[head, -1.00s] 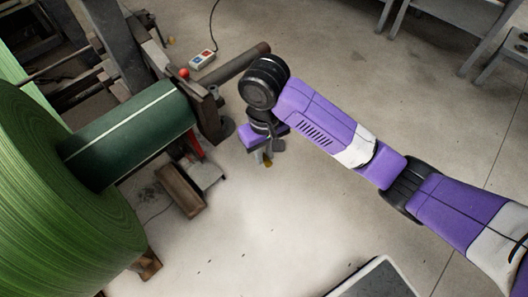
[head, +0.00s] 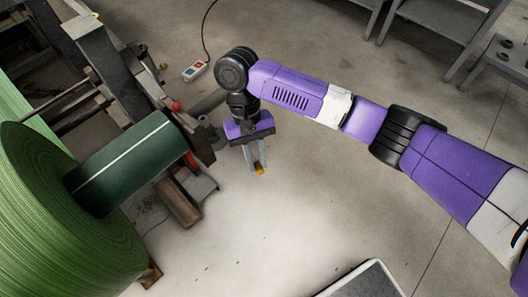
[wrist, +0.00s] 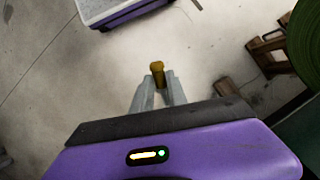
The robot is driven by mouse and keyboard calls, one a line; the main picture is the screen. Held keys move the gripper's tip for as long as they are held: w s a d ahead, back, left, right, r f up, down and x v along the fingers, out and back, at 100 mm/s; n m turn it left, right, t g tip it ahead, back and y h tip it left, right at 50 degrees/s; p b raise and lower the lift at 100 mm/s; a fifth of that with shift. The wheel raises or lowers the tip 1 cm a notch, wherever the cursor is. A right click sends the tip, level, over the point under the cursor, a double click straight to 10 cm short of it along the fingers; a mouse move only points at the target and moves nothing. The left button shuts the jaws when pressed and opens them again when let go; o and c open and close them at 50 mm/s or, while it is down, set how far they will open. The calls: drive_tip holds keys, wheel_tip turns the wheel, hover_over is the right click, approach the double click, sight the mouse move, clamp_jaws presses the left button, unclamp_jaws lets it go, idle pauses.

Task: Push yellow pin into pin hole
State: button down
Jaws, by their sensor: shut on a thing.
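The yellow pin (wrist: 157,70) is held between the two grey fingers of my gripper (wrist: 158,92), sticking out past the fingertips. In the head view the pin (head: 260,169) shows as a small yellow tip below my gripper (head: 256,158), which points downward over the floor. The gripper is to the right of the machine's dark end bracket (head: 199,140), apart from it. I cannot make out the pin hole in either view.
A large green roll (head: 70,225) with a dark green core (head: 130,165) stands at the left. A red knob (head: 176,106) sits on the machine frame. A push-button control box (head: 195,71) on a cable lies behind. A pale-rimmed tray (head: 362,282) is at the lower right. Floor below my gripper is clear.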

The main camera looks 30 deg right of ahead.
drive_tip(key=w+a+r+m+t+y+p, duration=0.25)
drive_tip(key=r+m+t+y+p, duration=0.25)
drive_tip(key=r+m+y+p, duration=0.85)
drive_tip(key=w+d+m+t+h+p, duration=0.1)
drive_tip(key=w+d+m+t+p, duration=0.3)
drive_tip(key=d+m+t, duration=0.3)
drive_tip(key=m+t+p, duration=0.1)
drive_tip(key=m+t, duration=0.3)
drive_tip(key=shift+d+r+m, duration=0.25)
drive_tip(key=shift+d+m, duration=0.1)
drive_tip(key=shift+d, duration=0.05)
